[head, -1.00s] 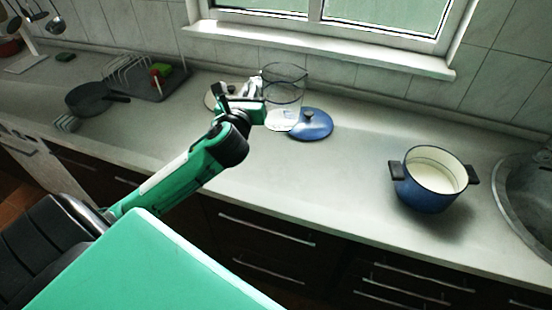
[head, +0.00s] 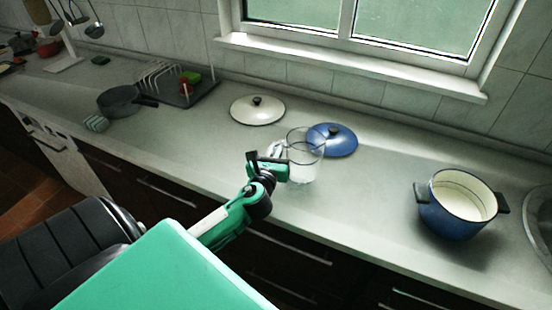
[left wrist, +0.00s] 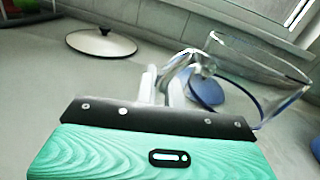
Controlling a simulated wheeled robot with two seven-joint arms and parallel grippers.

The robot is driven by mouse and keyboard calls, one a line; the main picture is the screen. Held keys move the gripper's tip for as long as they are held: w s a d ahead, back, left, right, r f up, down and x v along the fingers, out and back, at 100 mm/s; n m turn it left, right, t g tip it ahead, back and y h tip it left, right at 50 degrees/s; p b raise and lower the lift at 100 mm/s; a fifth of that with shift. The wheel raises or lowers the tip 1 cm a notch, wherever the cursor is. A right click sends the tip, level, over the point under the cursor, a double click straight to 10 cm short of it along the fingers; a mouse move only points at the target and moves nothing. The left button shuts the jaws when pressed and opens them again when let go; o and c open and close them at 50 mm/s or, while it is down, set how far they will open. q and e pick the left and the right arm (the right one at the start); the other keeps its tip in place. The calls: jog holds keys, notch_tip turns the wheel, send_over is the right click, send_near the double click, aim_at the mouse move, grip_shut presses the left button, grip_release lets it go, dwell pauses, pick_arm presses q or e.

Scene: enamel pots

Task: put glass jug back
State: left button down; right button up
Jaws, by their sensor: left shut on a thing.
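The clear glass jug (head: 306,165) is above the middle of the counter, just in front of the blue lid. It looks upright. My left gripper (head: 274,160) is at the jug's left side, shut on its handle. In the left wrist view the jug (left wrist: 262,62) and its handle show beyond the gripper (left wrist: 158,100), whose fingers are partly hidden by the gripper body. I cannot tell whether the jug's base touches the counter. My right gripper is not in view.
A white lid (head: 257,110) and a blue lid (head: 334,140) lie behind the jug. A blue pot (head: 452,215) stands at right, near the sink (head: 540,225). A dark pan (head: 118,100) and dish rack (head: 185,88) are at left. The counter between jug and pot is clear.

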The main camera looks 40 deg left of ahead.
pick_arm(q)
notch_tip(320, 180, down, 3)
jog(key=shift+f, duration=0.1)
jog(key=shift+b, duration=0.3)
jog(key=c, duration=1.5)
grip_release()
jog(key=shift+f, duration=0.1)
